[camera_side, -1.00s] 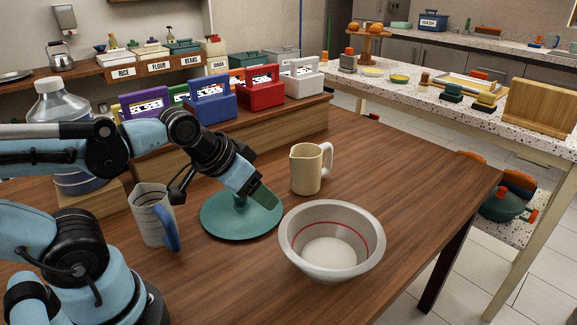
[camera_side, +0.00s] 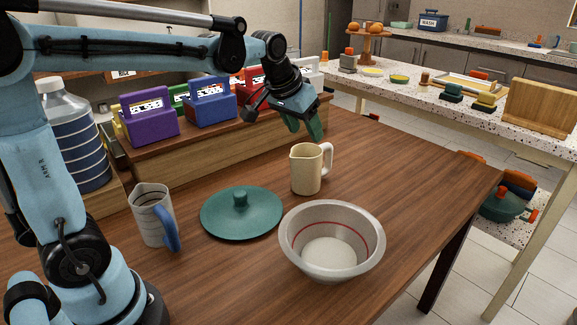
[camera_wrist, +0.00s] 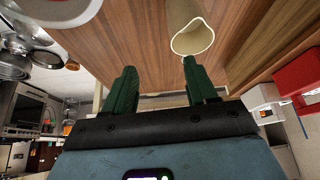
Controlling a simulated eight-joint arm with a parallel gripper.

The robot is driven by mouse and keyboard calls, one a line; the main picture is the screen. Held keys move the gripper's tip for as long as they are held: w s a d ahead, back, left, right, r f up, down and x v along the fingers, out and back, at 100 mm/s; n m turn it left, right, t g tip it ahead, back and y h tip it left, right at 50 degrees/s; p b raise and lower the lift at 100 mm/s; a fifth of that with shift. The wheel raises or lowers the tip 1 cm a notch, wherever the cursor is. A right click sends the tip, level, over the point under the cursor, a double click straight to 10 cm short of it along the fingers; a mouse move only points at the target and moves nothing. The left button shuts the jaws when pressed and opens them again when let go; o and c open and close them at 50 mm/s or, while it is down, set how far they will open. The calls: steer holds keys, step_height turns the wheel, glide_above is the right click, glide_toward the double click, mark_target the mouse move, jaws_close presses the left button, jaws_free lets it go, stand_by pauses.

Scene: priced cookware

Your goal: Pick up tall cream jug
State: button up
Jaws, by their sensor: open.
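The tall cream jug (camera_side: 306,170) stands upright on the wooden table in the side view, its spout to the left and its handle to the right. In the wrist view the jug (camera_wrist: 191,34) shows near the top, beyond the right fingertip. My gripper (camera_side: 310,136) is above the jug, close to its rim, with its green fingers pointing down. In the wrist view my gripper (camera_wrist: 160,75) has its two fingers apart with nothing between them. I cannot tell whether a finger touches the jug.
A metal bowl (camera_side: 332,262) stands in front of the jug. A green lid (camera_side: 242,222) lies to its left, and a grey measuring jug (camera_side: 149,213) with a blue handle farther left. Coloured boxes (camera_side: 210,104) stand on a wooden step behind. The table right of the jug is clear.

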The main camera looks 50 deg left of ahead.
steer(key=n+g, duration=0.1)
glide_toward(328, 147)
steer(key=shift+w+f, duration=0.15)
steer(key=shift+f, duration=0.15)
steer(key=shift+w+a+f, duration=0.25)
steer(key=shift+w+f, duration=0.2)
steer(key=x, duration=1.2)
steer(key=shift+a, duration=0.2)
jaws_close()
